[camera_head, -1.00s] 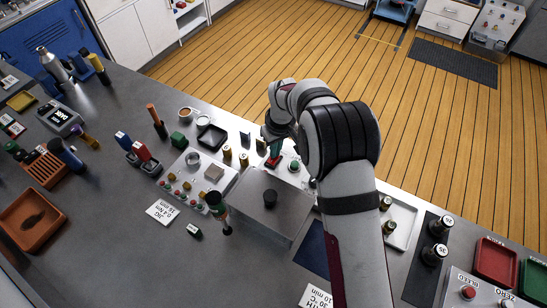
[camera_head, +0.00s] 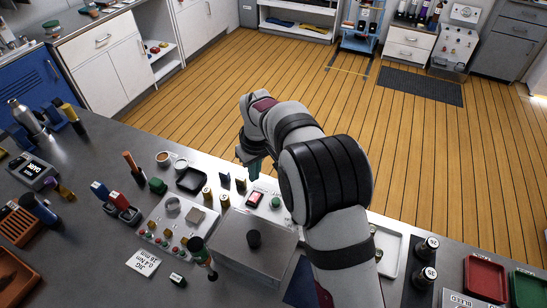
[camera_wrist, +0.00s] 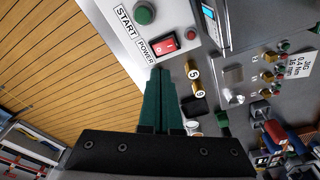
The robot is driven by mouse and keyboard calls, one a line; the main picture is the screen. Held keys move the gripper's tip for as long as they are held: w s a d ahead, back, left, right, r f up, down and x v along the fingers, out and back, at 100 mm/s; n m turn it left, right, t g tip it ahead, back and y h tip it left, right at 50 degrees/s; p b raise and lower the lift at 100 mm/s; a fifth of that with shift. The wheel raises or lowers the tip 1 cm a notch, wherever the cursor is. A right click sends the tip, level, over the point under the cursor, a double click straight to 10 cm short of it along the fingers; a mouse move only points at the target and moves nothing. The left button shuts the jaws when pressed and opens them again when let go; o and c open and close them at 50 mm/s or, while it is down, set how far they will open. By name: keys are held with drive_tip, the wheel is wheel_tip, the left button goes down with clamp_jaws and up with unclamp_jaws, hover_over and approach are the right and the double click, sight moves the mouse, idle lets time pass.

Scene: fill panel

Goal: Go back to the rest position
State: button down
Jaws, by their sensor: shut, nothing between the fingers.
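My gripper (camera_head: 254,170) has dark green fingers. It is shut and empty, held above the far edge of the bench near the switch panel. In the wrist view its closed fingertips (camera_wrist: 160,72) point toward a red rocker switch (camera_wrist: 165,44) labelled POWER, with a visible gap in the head view. The red switch (camera_head: 256,198) sits on a light panel. A green button (camera_head: 275,203) is beside it; in the wrist view this button (camera_wrist: 145,14) is labelled START. No rest position is marked in view.
A panel with several buttons (camera_head: 168,232), a black tray (camera_head: 191,180) and small numbered cylinders are to the left. A white tray (camera_head: 391,254) is at right. Open floor lies beyond the bench.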

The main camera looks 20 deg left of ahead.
drive_tip(key=s+d+r+m, duration=0.3)
drive_tip(key=d+r, duration=0.1)
drive_tip(key=d, duration=0.4)
drive_tip(key=s+d+r+m, duration=0.4)
drive_tip(key=d, duration=0.3)
drive_tip(key=s+d+r+m, duration=0.3)
drive_tip(key=d+r, duration=0.1)
drive_tip(key=d, duration=0.4)
drive_tip(key=s+d+m, duration=0.3)
drive_tip(key=s+d, duration=0.1)
drive_tip(key=s, duration=0.4)
drive_tip(key=s+d+f+m+g, duration=0.1)
drive_tip(key=s+d+m, duration=0.3)
drive_tip(key=s, duration=0.4)
drive_tip(key=shift+s+f+m, duration=0.2)
drive_tip(key=shift+f+m, duration=0.05)
drive_tip(key=shift+m, duration=0.05)
